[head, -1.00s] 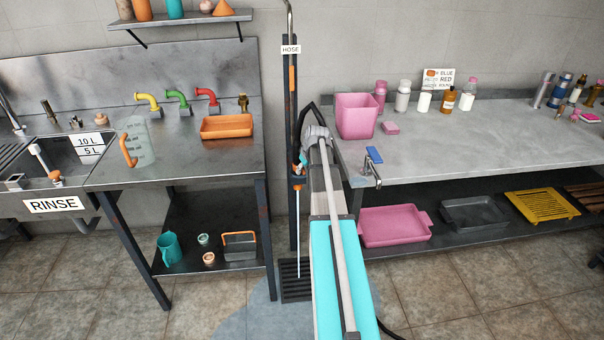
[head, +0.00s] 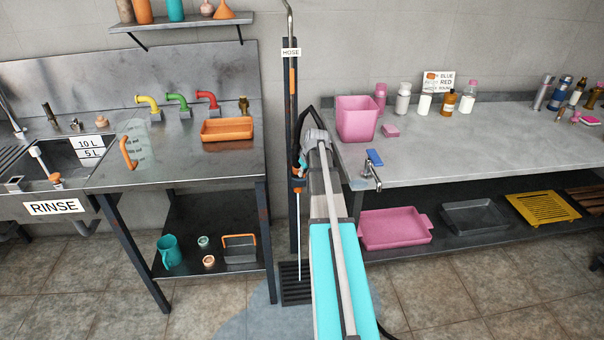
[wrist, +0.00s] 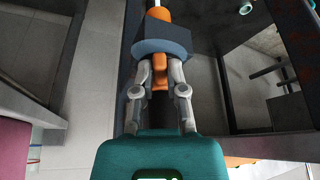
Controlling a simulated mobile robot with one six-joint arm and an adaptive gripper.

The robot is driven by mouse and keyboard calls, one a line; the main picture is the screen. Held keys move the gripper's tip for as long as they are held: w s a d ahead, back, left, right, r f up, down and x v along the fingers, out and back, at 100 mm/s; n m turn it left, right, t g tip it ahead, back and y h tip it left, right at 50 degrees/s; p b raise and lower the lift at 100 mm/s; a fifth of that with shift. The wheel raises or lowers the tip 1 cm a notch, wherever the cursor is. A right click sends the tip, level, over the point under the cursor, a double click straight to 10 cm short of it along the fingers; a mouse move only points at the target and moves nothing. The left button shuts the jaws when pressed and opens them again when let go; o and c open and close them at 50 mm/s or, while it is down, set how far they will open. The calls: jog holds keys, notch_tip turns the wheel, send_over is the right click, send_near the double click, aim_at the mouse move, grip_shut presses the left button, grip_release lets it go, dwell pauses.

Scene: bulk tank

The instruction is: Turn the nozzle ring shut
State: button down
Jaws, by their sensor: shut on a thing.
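The hose station (head: 290,150) is a dark upright post with a HOSE label, between the two benches. A nozzle part in orange (wrist: 160,78) shows in the wrist view between my fingers, just under a blue-grey round collar (wrist: 162,48). My gripper (wrist: 160,68) is shut on this orange part, seemingly the nozzle ring; the collar hides the fingertips. In the head view my gripper (head: 299,172) is at the post, largely hidden by my wrist. A bit of orange (head: 299,183) shows there, with a thin pale rod hanging below. The ring's angle cannot be read.
A steel sink bench (head: 180,165) stands left of the post. A floor grate (head: 294,290) lies below.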

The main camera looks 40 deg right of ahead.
jog(key=shift+w+a+m+g+h, duration=0.2)
jog(key=shift+a+m+h, duration=0.2)
jog(key=shift+m, duration=0.75)
jog(key=shift+w+a+m+g+h, duration=0.2)
jog(key=shift+a+m+h, duration=0.2)
jog(key=shift+m, duration=0.8)
jog(key=shift+w+a+m+g+h, duration=0.15)
jog(key=shift+a+m+h, duration=0.25)
jog(key=shift+m, duration=0.75)
jog(key=c, duration=0.7)
grip_release()
